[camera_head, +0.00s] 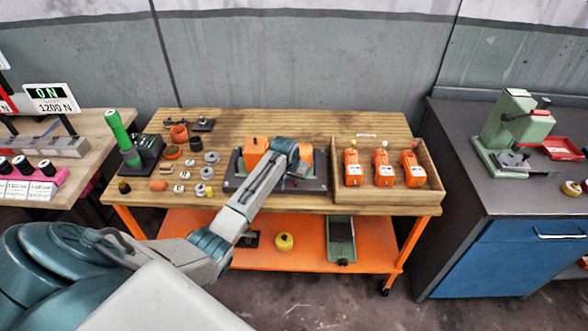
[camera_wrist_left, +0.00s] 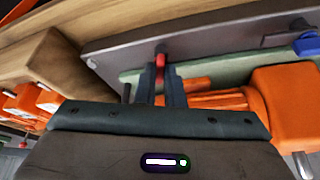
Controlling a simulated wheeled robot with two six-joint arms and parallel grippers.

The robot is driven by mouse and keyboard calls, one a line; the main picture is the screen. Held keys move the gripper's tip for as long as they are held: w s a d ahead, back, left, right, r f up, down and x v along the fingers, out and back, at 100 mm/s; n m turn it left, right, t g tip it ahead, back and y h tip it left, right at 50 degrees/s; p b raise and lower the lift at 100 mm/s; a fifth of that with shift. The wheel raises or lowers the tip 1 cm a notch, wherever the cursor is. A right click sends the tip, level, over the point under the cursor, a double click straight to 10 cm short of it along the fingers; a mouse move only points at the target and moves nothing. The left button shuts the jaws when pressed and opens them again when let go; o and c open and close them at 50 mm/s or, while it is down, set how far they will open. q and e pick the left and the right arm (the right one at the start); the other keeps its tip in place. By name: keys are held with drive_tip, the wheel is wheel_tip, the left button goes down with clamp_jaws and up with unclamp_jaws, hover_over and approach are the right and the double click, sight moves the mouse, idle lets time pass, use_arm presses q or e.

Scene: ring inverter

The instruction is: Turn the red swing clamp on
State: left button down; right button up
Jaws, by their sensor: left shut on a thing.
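The red swing clamp (camera_wrist_left: 161,60) shows in the left wrist view as a small red handle between my fingers. My left gripper (camera_wrist_left: 161,80) is shut on it. The clamp stands at a grey fixture plate (camera_wrist_left: 210,32), which carries a green strip and an orange device (camera_wrist_left: 285,95). A blue clamp part (camera_wrist_left: 307,46) sits at the plate's far right. My right gripper is not in view.
An orange block (camera_head: 255,150) stands on the plate's left part. A wooden tray (camera_head: 432,192) with 3 orange devices is at the right. Loose rings and a green-handled tool (camera_head: 118,130) are at the left.

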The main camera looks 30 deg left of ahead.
use_arm(q)
drive_tip(key=n+p, duration=0.1)
drive_tip(key=n+y, duration=0.1)
drive_tip(key=shift+w+d+r+n+p, duration=0.15)
drive_tip(key=shift+r+n+p, duration=0.05)
drive_tip(key=shift+n+p, duration=0.2)
drive_tip(key=shift+n+y+p, duration=0.3)
drive_tip(key=shift+n+p, duration=0.05)
drive_tip(key=shift+n, duration=0.35)
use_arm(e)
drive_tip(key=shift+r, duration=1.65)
use_arm(q)
drive_tip(key=shift+f, duration=0.1)
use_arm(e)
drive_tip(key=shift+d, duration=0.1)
use_arm(q)
drive_tip(key=c, duration=1.5)
unclamp_jaws()
drive_tip(key=shift+c, duration=0.2)
drive_tip(key=b+v, duration=0.2)
drive_tip(key=v, duration=0.8)
drive_tip(key=shift+r, duration=0.4)
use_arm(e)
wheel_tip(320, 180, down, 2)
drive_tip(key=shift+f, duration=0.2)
use_arm(q)
drive_tip(key=shift+w+d, duration=0.1)
